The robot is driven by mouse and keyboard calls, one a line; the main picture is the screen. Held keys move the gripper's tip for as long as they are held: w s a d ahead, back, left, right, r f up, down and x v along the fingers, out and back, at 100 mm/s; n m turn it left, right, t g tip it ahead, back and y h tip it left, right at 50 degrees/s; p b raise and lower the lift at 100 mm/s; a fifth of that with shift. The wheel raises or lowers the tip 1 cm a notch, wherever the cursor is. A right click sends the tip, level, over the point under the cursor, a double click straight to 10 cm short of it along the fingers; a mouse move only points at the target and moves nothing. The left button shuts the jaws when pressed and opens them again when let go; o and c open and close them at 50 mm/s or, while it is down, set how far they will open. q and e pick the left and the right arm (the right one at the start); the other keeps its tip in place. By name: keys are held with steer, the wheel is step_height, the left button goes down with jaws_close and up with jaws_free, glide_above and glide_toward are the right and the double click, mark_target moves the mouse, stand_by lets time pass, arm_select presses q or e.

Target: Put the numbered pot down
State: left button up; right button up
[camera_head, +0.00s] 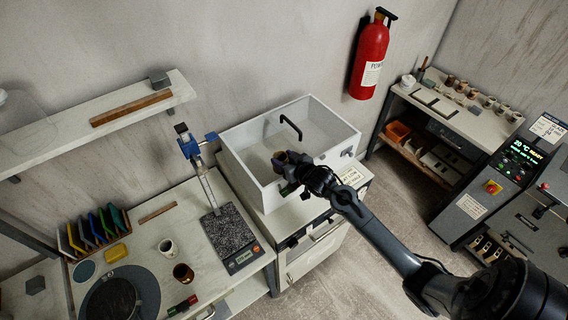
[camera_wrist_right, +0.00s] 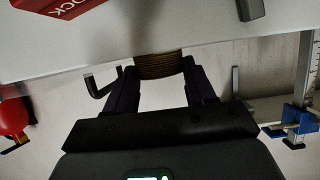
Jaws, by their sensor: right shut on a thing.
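My right gripper (camera_head: 292,168) reaches in over the front of the white open-topped basin (camera_head: 246,172). It is shut on a small brown ribbed pot (camera_head: 279,158), which also shows between the fingers in the right wrist view (camera_wrist_right: 160,65). The pot overlaps the basin's inside in the head view; I cannot tell whether it touches anything. No number on it can be read, and the gripper hides part of it. My left gripper is not in view.
A dark tap (camera_head: 291,126) stands at the basin. Several small pots stand on the far-right bench (camera_head: 437,105). A fire extinguisher (camera_head: 369,58) hangs behind.

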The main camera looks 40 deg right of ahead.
step_height(320, 180, down, 2)
steer(key=shift+f, duration=0.2)
steer(key=shift+f, duration=0.15)
